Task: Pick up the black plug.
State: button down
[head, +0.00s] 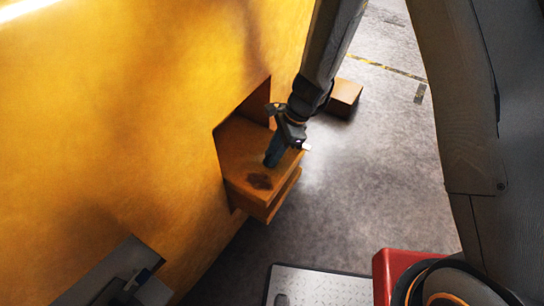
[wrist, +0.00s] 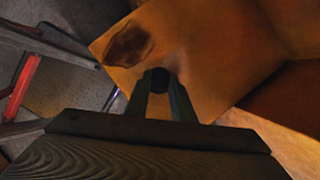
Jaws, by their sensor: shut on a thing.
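The black plug (wrist: 159,78) shows in the wrist view as a small dark round shape between my fingertips. My gripper (wrist: 160,88) is shut on it, over the flat top of an orange ledge (wrist: 205,50). In the head view my gripper (head: 271,160) points down at the same ledge (head: 238,160), and the plug cannot be made out there. I cannot tell whether the plug still touches the ledge.
A dark, rough-edged patch (head: 259,181) marks the ledge near its front. The ledge juts from a recess in a large yellow-orange casting (head: 130,120). A brown box (head: 345,95) stands on the grey floor behind my arm. Open floor (head: 360,190) lies to the right.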

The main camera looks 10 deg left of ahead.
notch_tip(320, 180, up, 10)
jog(key=shift+b, duration=0.4)
jog(key=shift+d, duration=0.1)
